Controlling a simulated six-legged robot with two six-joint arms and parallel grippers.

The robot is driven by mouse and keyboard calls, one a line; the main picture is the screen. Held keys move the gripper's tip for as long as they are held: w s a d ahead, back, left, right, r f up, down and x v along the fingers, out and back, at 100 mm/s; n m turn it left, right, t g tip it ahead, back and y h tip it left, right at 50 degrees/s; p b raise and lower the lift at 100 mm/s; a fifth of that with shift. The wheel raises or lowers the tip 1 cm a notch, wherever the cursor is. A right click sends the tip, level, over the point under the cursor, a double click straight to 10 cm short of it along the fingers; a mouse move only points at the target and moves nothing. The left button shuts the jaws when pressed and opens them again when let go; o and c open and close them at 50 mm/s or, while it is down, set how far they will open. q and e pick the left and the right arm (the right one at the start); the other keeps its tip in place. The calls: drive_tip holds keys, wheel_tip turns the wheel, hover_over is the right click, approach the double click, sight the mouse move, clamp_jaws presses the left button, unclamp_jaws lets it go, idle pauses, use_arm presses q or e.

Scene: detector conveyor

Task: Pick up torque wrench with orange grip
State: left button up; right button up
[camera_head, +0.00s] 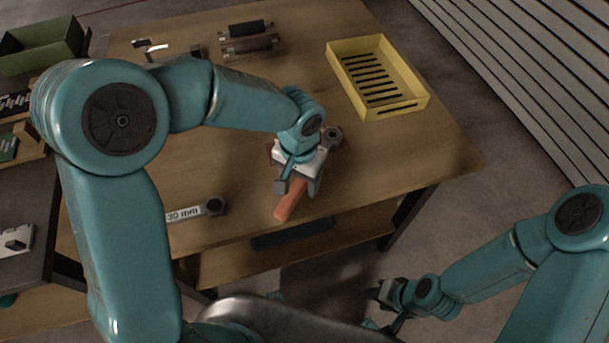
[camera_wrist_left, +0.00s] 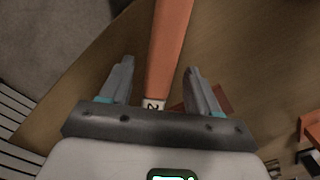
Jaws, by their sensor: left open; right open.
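The torque wrench with the orange grip (camera_head: 290,201) lies on the wooden table (camera_head: 380,165) near its front edge. My left gripper (camera_head: 298,187) is above it, and hides part of the wrench in the head view. In the left wrist view the orange grip (camera_wrist_left: 170,45) runs between the two open fingers of the left gripper (camera_wrist_left: 160,82), with a gap on each side. A small light label with a dark mark shows at the grip's lower end. My right gripper (camera_head: 376,304) is open and empty, off the table at the lower right.
A yellow slotted tray (camera_head: 336,68) stands at the back right. A tool labelled "30 mm" (camera_head: 186,213) lies left of the wrench. Dark parts (camera_head: 250,45) lie at the back. A green bin (camera_head: 42,48) is at the far left. The table's right side is clear.

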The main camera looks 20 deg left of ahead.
use_arm(q)
drive_tip(key=shift+f, duration=0.3)
clamp_jaws()
drive_tip(key=shift+r, duration=0.15)
